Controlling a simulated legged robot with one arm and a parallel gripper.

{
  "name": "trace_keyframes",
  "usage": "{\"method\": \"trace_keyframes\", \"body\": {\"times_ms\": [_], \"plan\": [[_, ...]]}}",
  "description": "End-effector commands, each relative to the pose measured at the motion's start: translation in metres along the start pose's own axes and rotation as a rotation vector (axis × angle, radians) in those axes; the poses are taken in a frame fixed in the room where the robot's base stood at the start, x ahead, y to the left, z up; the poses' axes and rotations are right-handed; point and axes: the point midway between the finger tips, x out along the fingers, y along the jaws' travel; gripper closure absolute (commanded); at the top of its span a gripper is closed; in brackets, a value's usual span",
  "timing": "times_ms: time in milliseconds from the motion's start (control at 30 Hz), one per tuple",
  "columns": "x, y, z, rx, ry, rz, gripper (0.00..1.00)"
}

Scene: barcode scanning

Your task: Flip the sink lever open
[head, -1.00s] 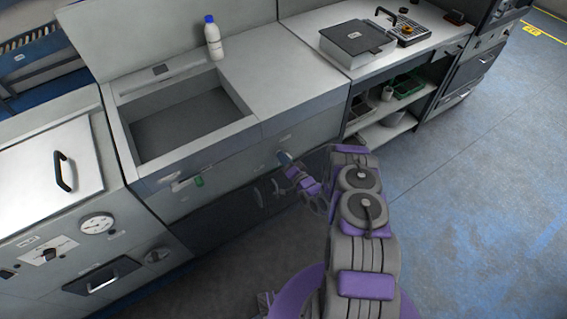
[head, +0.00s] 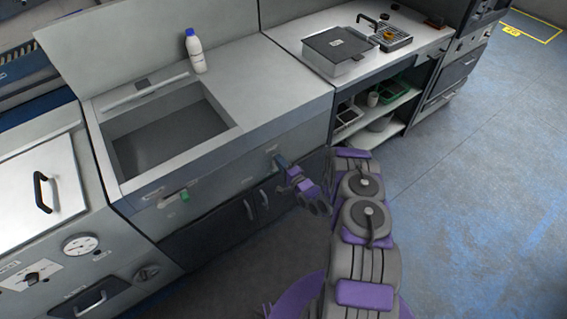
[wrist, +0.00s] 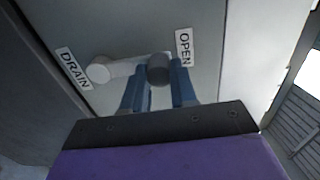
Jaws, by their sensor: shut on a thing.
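The sink lever (wrist: 125,68) shows in the wrist view on a grey panel. It is a light arm with a round pale hub at the left, by a DRAIN label (wrist: 73,68), and a dark round knob (wrist: 159,69) at the right, by an OPEN label (wrist: 184,47). My gripper (wrist: 160,80) is shut on the knob, with one blue finger on each side of it. In the head view my gripper (head: 279,162) is at the front panel below the counter, right of the sink basin (head: 170,130). The lever is too small there to make out.
A white bottle with a blue cap (head: 195,52) stands on the counter behind the basin. A green-tipped fitting (head: 184,196) sticks out of the front panel. Cabinet doors lie below. Open floor (head: 480,190) is at the right.

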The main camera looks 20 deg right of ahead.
Motion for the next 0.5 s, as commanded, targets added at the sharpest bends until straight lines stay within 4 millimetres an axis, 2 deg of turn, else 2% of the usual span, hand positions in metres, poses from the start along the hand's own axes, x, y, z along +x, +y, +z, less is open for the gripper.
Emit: {"method": "trace_keyframes", "body": {"times_ms": [33, 400, 433, 500], "plan": [[0.0062, -0.0101, -0.0006, -0.006, -0.006, -0.024, 1.0], [0.0066, -0.0115, -0.0019, -0.004, -0.006, -0.028, 1.0], [0.0066, -0.0117, -0.002, -0.004, -0.005, -0.029, 0.7], [0.0069, -0.0114, -0.0023, -0.005, -0.005, -0.028, 0.63]]}}
